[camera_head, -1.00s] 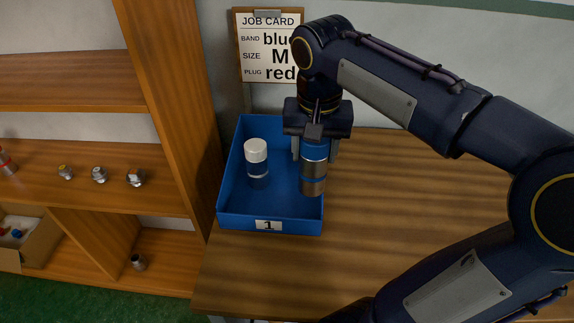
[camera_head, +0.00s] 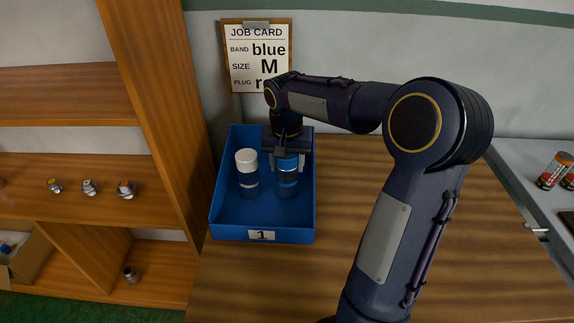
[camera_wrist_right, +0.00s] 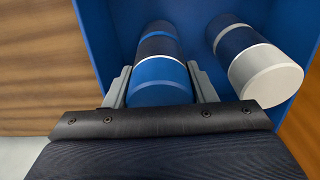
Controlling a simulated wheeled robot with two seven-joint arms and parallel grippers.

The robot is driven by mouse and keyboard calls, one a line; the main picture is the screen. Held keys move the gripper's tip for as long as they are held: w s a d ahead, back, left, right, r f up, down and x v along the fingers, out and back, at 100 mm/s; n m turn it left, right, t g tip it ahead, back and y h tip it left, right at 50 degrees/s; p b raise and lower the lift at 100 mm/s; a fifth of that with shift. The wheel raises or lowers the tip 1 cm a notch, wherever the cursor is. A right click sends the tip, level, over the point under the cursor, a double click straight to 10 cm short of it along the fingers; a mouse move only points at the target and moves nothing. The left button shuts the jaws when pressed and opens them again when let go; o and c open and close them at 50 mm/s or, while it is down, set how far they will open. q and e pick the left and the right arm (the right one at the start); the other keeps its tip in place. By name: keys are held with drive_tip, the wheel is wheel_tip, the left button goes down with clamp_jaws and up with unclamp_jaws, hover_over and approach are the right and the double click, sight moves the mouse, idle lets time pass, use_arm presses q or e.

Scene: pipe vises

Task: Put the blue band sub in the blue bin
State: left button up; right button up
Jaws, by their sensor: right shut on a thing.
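The blue band sub (camera_head: 287,178) is a metal cylinder with a blue upper part, upright inside the blue bin (camera_head: 262,218). My right gripper (camera_head: 287,160) reaches down over the bin and is shut on the sub's blue end. In the right wrist view the sub (camera_wrist_right: 160,82) sits between the two fingers of my right gripper (camera_wrist_right: 161,85). Whether its lower end touches the bin floor, I cannot tell. A white-capped cylinder (camera_head: 247,174) stands in the bin just left of the sub, apart from it. My left gripper does not show.
The bin, labelled 1, stands on a wooden table (camera_head: 400,240) beside a wooden shelf (camera_head: 160,100). Several metal fittings (camera_head: 89,187) lie on the shelf. A job card (camera_head: 257,58) hangs on the wall behind. A grey surface with orange-and-dark cylinders (camera_head: 554,170) is at right.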

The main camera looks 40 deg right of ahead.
drive_tip(key=shift+f, duration=0.45)
drive_tip(key=shift+f, duration=0.1)
drive_tip(key=o, duration=0.9)
drive_tip(key=shift+f, duration=0.15)
drive_tip(key=o, duration=0.5)
